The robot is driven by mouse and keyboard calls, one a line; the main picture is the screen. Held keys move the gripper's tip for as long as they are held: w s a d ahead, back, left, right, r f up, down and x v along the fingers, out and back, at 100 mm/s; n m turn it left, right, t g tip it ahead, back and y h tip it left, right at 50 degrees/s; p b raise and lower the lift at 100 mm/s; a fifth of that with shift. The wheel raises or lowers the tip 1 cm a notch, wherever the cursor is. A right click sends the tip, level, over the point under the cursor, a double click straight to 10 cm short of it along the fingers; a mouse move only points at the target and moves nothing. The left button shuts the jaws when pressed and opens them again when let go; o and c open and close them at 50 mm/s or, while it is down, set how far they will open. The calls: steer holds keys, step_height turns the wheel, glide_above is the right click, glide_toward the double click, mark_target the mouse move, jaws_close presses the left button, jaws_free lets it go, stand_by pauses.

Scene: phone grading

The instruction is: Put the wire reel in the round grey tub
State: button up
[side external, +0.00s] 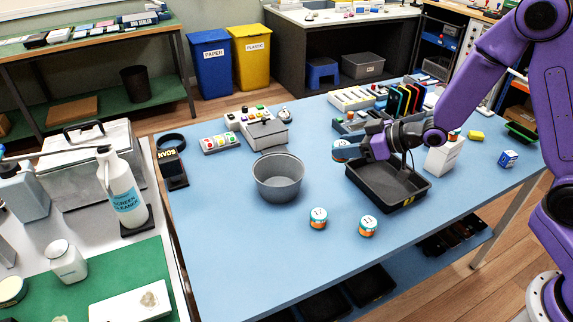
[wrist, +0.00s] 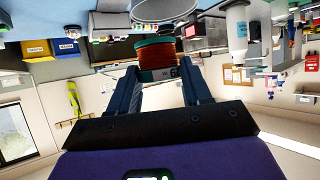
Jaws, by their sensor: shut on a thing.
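The round grey tub (side external: 279,178) stands upright on the blue table, left of my gripper (side external: 354,149). My gripper is shut on a wire reel (wrist: 156,58), which has a teal rim and orange-red wire. It is held above the table, near the far left edge of the black tray; in the side view the reel (side external: 341,146) is partly hidden by the fingers. The tub's rim also shows in the wrist view (wrist: 163,13), just beyond the reel.
A black tray (side external: 402,200) lies below my arm. A white box (side external: 444,155) stands right of it. A grey box (side external: 268,134) and a button panel (side external: 221,143) are behind the tub. The table left and in front of the tub is clear.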

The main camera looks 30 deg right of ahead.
steer(key=s+a+r, duration=0.2)
steer(key=s+a, duration=0.1)
glide_above(298, 172)
steer(key=s+a, duration=0.3)
steer(key=s, duration=0.1)
step_height(298, 172, down, 12)
steer(key=shift+s+d+f, duration=0.15)
steer(key=shift+d+f, duration=0.1)
steer(key=shift+f, duration=0.25)
steer(key=shift+f, duration=0.7)
steer(key=o, duration=1)
steer(key=shift+s+f, duration=0.1)
steer(key=shift+s, duration=0.05)
steer(key=shift+o, duration=0.2)
